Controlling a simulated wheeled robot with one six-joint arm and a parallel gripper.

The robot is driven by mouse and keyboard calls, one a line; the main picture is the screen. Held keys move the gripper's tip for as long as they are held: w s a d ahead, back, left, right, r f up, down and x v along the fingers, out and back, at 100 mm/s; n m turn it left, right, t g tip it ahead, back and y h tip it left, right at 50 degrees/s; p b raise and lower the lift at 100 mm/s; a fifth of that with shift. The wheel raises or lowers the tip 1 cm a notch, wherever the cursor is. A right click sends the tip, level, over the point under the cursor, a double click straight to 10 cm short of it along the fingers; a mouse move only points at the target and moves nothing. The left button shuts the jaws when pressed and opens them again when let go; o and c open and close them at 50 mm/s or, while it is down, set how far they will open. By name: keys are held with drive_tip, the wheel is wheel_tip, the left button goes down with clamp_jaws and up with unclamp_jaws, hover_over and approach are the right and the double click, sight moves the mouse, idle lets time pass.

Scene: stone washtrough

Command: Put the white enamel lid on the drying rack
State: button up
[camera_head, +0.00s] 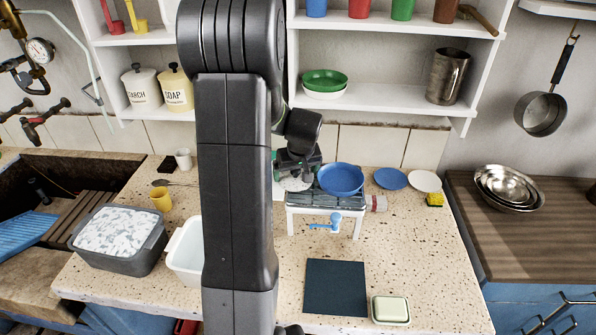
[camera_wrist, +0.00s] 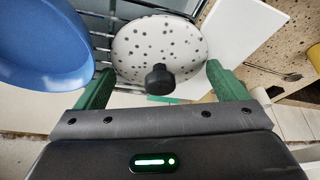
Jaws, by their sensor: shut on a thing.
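The white enamel lid (camera_wrist: 150,42) has dark speckles and a black knob (camera_wrist: 160,80). The wrist view shows dark rack wires (camera_wrist: 101,45) beside the lid. I cannot tell whether the lid touches the rack. A blue plate (camera_head: 341,179) is on the rack's right part.
A white basin (camera_head: 186,250) and a grey tub (camera_head: 118,240) stand left. A dark mat (camera_head: 336,287) and soap dish (camera_head: 390,310) lie in front. Shelves hang above.

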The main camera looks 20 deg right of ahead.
drive_tip(key=o, duration=0.8)
drive_tip(key=shift+c, duration=0.2)
drive_tip(key=shift+r, duration=0.1)
drive_tip(key=b+v, duration=0.1)
drive_tip(key=v, duration=1.2)
drive_tip(key=shift+s+r, duration=0.25)
drive_tip(key=shift+r, duration=0.05)
drive_tip(key=p+x, duration=0.1)
drive_tip(key=x, duration=1.2)
drive_tip(key=shift+w+f, duration=0.25)
drive_tip(key=shift+f, duration=0.1)
drive_tip(key=shift+r+p, duration=0.15)
drive_tip(key=shift+p, duration=0.15)
drive_tip(key=shift+b, duration=0.3)
